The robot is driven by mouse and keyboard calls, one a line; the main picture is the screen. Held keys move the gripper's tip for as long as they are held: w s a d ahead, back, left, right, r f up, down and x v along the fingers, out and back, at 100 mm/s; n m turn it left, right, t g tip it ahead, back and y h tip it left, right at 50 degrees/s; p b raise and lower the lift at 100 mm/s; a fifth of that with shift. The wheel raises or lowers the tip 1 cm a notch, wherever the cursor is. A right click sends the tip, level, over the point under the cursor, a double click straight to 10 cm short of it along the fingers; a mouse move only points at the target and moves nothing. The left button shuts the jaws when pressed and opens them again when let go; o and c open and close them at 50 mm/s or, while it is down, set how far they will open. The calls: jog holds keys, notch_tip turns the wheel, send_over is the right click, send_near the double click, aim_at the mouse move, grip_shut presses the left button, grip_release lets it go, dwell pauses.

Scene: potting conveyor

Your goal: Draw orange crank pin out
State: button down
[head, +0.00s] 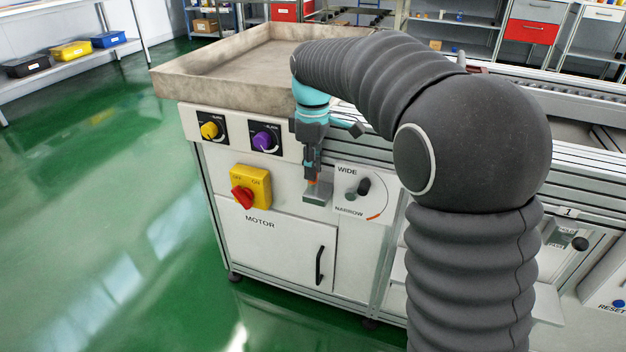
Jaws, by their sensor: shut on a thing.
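My gripper (312,172) points down in front of the machine's white front panel, left of the WIDE/NARROW plate. It is shut on the orange crank pin (313,182), of which only a small orange bit shows at the fingertips. A small grey block (318,193) sits directly below the fingertips on the panel. The fingers hide most of the pin, so I cannot tell whether it is still seated in the block. The WIDE/NARROW plate (352,206) carries a dark crank handle (362,187) and an orange arc mark at its lower right.
A yellow knob (209,130), a purple knob (263,139) and a red motor switch (243,197) on a yellow box are left of my gripper. A beige tray (170,88) overhangs above. A cabinet door with a black handle (320,265) is below. Green floor lies open at left.

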jog(key=shift+r, duration=0.15)
jog(key=shift+r+p, duration=1.9)
jog(key=shift+p, duration=0.1)
jog(key=shift+r, duration=0.1)
jog(key=shift+r, duration=1.35)
jog(key=shift+r, duration=0.1)
notch_tip(320, 180, up, 7)
dwell(0.6)
jog(key=shift+s, duration=0.1)
